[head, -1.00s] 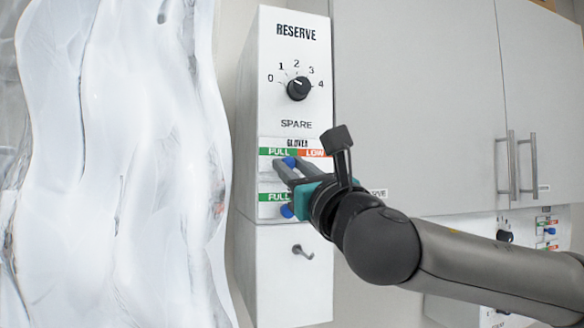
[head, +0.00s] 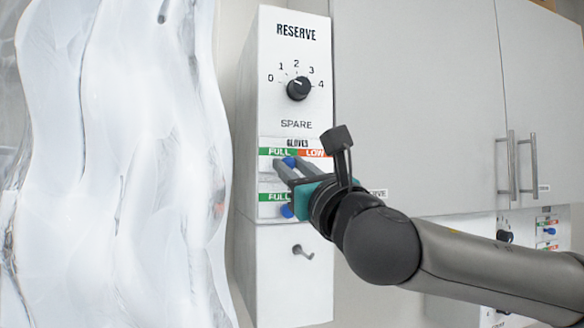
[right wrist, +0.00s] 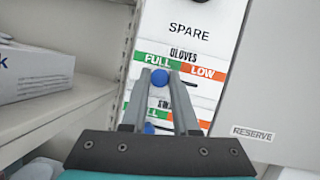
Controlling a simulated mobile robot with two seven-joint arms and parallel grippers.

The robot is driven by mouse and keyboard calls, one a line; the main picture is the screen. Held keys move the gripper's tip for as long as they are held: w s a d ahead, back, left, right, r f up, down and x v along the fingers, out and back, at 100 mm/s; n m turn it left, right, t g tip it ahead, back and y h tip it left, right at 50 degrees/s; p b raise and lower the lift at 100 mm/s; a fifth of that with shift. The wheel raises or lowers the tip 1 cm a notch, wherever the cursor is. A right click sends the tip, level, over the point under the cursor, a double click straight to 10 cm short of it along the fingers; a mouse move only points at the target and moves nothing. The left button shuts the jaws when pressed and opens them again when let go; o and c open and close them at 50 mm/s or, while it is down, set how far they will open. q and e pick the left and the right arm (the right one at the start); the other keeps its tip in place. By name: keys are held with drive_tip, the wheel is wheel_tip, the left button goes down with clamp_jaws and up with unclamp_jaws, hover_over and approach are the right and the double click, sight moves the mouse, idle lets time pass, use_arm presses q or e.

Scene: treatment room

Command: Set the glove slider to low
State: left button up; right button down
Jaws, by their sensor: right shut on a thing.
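The glove slider is the upper row on the white panel, labelled GLOVES, with green FULL at left and red-orange LOW at right. Its round blue knob (head: 290,161) sits below the FULL label in the right wrist view (right wrist: 159,77), with bare slot to its right. My right gripper (head: 287,167) reaches in from the right and is shut on this knob, one finger on each side. The fingers hide part of the labels in the head view. My left gripper is not in view.
A second slider with a blue knob (head: 287,211) lies just below. A black SPARE dial (head: 299,88) is above and a small hook (head: 303,252) beneath. A pale wavy sheet (head: 115,170) hangs at left. Grey cabinet doors (head: 420,110) stand at right.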

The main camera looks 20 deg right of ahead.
drive_tip(key=d+p, duration=0.1)
drive_tip(key=d, duration=0.4)
drive_tip(key=shift+w+d, duration=0.15)
drive_tip(key=shift+d, duration=0.1)
drive_tip(key=shift+a, duration=0.1)
drive_tip(key=c, duration=1.1)
unclamp_jaws()
drive_tip(key=o, duration=0.4)
drive_tip(key=shift+d, duration=0.2)
drive_tip(key=shift+a, duration=0.15)
